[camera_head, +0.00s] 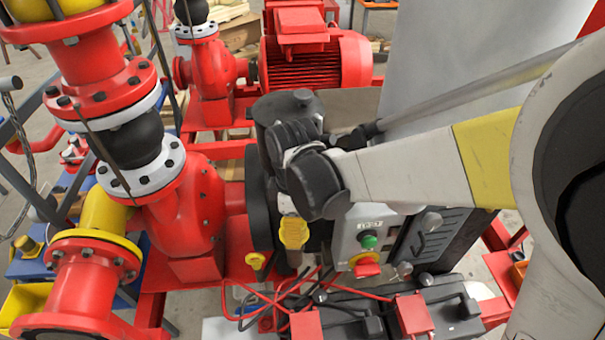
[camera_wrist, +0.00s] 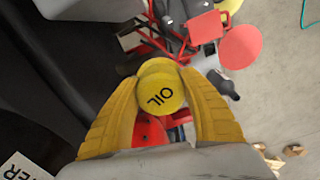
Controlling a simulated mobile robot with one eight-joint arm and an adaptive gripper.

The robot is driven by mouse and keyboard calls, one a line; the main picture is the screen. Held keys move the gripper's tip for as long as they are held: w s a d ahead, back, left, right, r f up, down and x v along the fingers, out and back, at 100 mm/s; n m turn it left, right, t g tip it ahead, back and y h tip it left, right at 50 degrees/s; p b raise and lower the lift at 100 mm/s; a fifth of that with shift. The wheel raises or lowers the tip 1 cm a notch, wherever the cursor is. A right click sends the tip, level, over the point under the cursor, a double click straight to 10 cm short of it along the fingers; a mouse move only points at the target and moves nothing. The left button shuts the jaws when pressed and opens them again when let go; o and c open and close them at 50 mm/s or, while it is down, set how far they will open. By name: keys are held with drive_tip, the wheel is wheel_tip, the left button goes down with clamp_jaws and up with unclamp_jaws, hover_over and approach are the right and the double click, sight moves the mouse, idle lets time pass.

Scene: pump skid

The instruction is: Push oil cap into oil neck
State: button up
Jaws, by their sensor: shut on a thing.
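The oil cap (camera_wrist: 160,97) is round and yellow with black "OIL" lettering, seen face-on between the fingers in the wrist view. My gripper (camera_wrist: 161,84) has yellow ribbed fingers, one on each side of the cap, and is shut on it. In the head view my gripper (camera_head: 293,233) points down beside the grey control box, and the cap is hidden or cannot be told from the yellow fingers. A short grey cylinder (camera_head: 294,258) shows just below the fingers; I cannot tell whether it is the oil neck. In the wrist view the cap hides what lies behind it.
The control box (camera_head: 369,240) with green and red buttons stands right of my gripper. A small yellow knob (camera_head: 255,261) is to its left, near the red pump (camera_head: 190,215). Red cables and black batteries (camera_head: 450,300) lie below. A red motor (camera_head: 315,62) stands behind.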

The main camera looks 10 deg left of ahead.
drive_tip(key=shift+f+b, duration=1.15)
drive_tip(key=shift+f, duration=0.25)
drive_tip(key=o, duration=1.3)
drive_tip(key=shift+o, duration=0.2)
wheel_tip(320, 180, up, 12)
drive_tip(key=shift+r, duration=0.1)
